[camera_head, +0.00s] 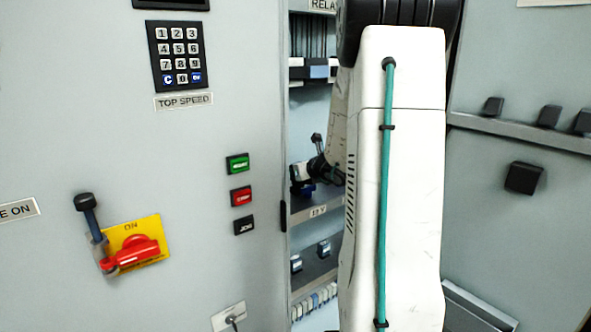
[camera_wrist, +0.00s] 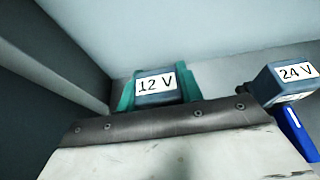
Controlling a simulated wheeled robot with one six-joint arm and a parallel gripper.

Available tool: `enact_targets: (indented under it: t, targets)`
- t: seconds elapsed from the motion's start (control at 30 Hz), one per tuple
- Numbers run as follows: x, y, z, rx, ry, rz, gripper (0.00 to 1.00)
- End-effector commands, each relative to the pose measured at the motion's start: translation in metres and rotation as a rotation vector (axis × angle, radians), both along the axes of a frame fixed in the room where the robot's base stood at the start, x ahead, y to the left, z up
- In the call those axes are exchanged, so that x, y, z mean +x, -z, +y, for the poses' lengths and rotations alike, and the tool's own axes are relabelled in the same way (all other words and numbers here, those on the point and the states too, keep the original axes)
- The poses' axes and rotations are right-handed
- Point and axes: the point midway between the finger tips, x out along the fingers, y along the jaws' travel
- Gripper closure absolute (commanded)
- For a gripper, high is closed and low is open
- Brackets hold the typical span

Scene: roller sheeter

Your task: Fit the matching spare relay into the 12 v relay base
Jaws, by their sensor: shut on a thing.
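A dark relay marked 12 V (camera_wrist: 155,84) sits between the two teal fingers of my gripper (camera_wrist: 158,76) in the wrist view. The fingers are shut on its sides and its label faces the camera. Its underside is hidden, so I cannot tell whether it touches a base. In the head view my gripper (camera_head: 318,168) is inside the open cabinet, above a shelf edge with a 12 V label (camera_head: 318,211). My arm covers much of that area, and I cannot make out the 12 V base.
A relay marked 24 V (camera_wrist: 296,80) with a blue part (camera_wrist: 296,133) stands close to the right of my gripper. A dark wall (camera_wrist: 50,70) is on the left. Small blocks (camera_head: 296,263) sit on a lower shelf. The cabinet door (camera_head: 190,250) has several controls.

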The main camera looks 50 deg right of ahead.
Motion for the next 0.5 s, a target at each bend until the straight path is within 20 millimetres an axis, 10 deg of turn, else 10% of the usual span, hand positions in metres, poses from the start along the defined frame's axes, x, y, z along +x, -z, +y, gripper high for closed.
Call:
enact_targets:
  t: [0.5]
  targets:
    - [0.000,0.016,0.000,0.000,0.001,0.001,0.88]
